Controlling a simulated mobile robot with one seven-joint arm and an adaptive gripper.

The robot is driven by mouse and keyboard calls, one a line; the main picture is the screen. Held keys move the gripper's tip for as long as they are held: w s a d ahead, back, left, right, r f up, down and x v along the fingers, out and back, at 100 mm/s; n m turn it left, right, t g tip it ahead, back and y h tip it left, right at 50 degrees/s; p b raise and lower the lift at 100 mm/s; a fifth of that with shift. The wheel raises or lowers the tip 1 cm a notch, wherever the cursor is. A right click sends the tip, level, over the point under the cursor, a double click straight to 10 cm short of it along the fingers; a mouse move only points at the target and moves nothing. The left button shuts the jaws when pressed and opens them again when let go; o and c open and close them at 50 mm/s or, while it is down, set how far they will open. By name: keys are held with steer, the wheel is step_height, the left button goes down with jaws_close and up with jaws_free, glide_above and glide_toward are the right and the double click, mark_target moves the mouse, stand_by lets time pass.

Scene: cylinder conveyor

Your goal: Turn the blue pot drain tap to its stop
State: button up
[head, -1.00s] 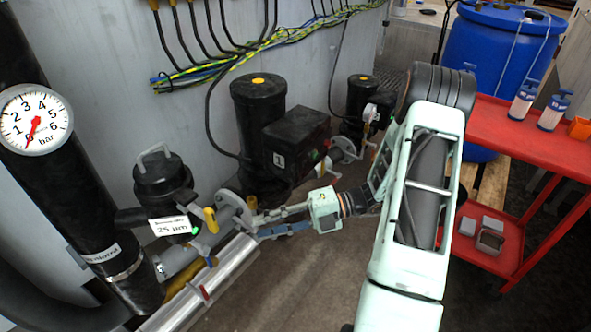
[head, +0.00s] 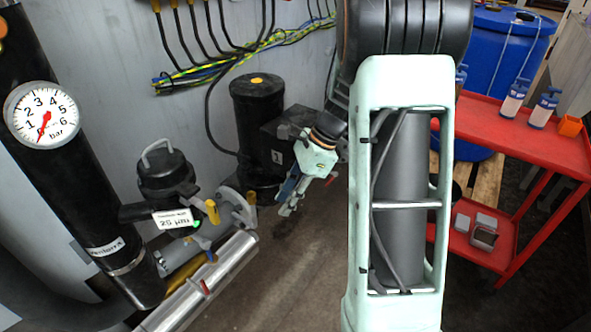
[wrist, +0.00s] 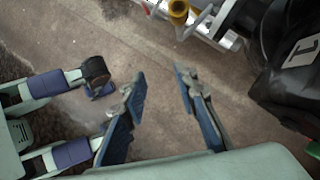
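The black filter pot (head: 165,180) with a "25 µm" label stands at the left in the head view, on grey pipework. I cannot make out a blue drain tap; blue parts near my gripper look like its finger pads. My gripper (head: 287,207) points down, right of the pipe flange and in front of the black pump. In the wrist view my gripper (wrist: 160,78) is open, with nothing between its fingers and bare floor beyond. A yellow valve handle (head: 211,211) is beside the pot; a yellow handle also shows at the wrist view's top edge (wrist: 178,9).
A pressure gauge (head: 42,114) is on the black column at left. The black pump (head: 258,120) stands behind my gripper. A red cart (head: 510,140) and blue drum (head: 490,50) are at right.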

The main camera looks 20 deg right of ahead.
steer(key=w+d+r+n+t+h, duration=0.2)
steer(key=w+r+n, duration=0.1)
steer(key=r+n, duration=0.2)
steer(key=shift+d+r+h, duration=0.3)
steer(key=shift+d+r, duration=0.05)
steer(key=shift+r, duration=0.45)
